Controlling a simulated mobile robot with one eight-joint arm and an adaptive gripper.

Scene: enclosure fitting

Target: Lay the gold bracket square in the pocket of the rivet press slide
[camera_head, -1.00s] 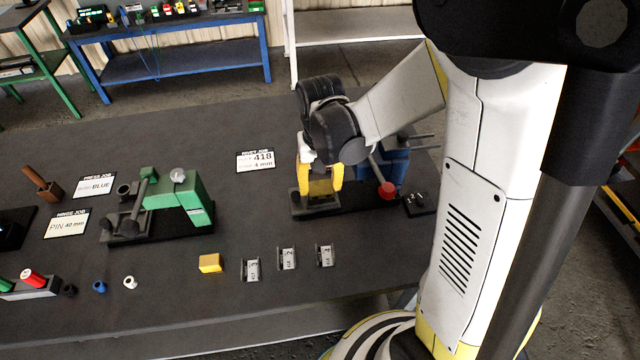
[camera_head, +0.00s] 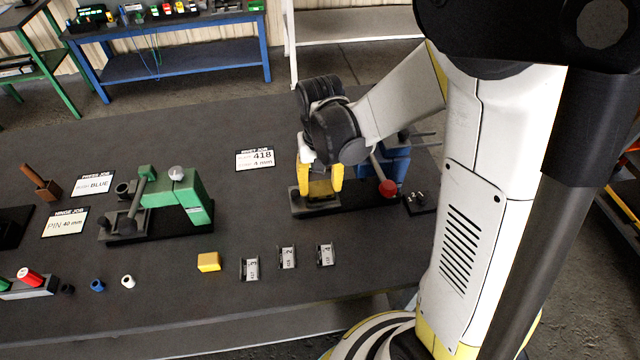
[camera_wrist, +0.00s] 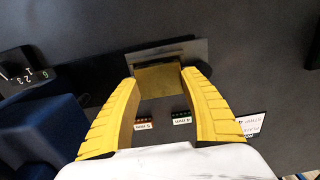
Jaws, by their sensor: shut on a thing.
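My gripper (camera_head: 320,186), with yellow fingers, is at the rivet press and also shows in the wrist view (camera_wrist: 158,74). It is shut on the gold bracket (camera_wrist: 160,82), which sits between the fingertips over the grey slide (camera_wrist: 192,50). In the head view the slide (camera_head: 297,205) is partly covered by my fingers, and the bracket cannot be told apart from them. The blue rivet press (camera_head: 396,168) with its red knob (camera_head: 387,188) stands just right of my gripper. Whether the bracket touches the pocket floor or sits square is not clear.
Several small grey labelled parts (camera_head: 288,258) and a yellow block (camera_head: 209,262) lie along the front of the table. A green press (camera_head: 188,195) stands to the left. A job card (camera_head: 255,159) lies behind. The table between the presses is clear.

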